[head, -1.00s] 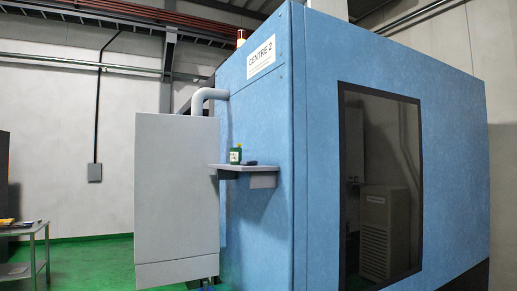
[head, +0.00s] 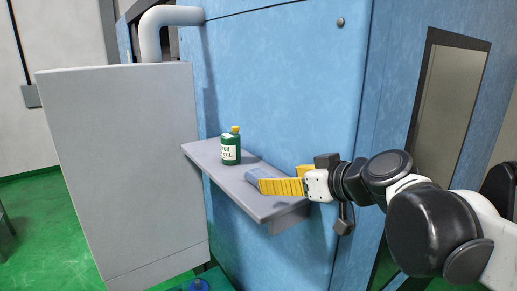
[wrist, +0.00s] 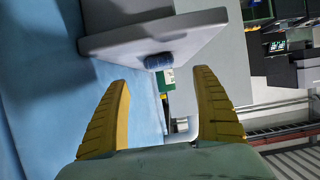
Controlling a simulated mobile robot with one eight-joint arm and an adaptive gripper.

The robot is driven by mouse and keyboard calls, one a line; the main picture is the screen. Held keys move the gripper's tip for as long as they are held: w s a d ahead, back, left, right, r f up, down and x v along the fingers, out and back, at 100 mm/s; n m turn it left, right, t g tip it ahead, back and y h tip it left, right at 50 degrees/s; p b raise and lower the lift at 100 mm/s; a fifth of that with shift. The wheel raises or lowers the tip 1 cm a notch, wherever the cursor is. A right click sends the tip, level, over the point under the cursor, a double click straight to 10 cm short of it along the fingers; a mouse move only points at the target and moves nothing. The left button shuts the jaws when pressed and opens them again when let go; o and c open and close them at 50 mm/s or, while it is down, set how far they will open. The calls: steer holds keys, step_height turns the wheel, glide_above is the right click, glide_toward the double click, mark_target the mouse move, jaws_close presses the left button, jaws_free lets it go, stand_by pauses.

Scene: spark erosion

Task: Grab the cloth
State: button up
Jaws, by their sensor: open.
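The cloth is a small folded blue bundle (head: 258,170) on the grey wall shelf (head: 211,176), near the shelf's front right part. In the head view my gripper's yellow fingers partly hide it. My gripper (head: 279,178) reaches in from the right, beside the cloth at about shelf height. In the wrist view the cloth (wrist: 158,61) lies ahead, between the directions of the two spread fingers and just beyond their tips. My gripper (wrist: 162,79) is open, with nothing between its fingers. I see no clear contact with the cloth.
A green bottle with a yellow cap (head: 231,146) stands on the shelf, left of and behind the cloth. A tall grey cabinet (head: 125,165) stands left of the shelf. The blue machine wall (head: 275,80) rises behind it.

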mark_target(264, 176)
steer(key=x, duration=0.4)
steer(key=shift+w+a+f, duration=0.15)
steer(key=shift+w+a, duration=0.05)
steer(key=shift+a, duration=0.1)
steer(key=p+x, duration=0.1)
steer(key=x, duration=0.4)
steer(key=shift+w, duration=0.3)
steer(key=shift+s+r, duration=0.25)
steer(key=shift+c, duration=0.2)
steer(key=shift+w, duration=0.1)
steer(key=c, duration=1.1)
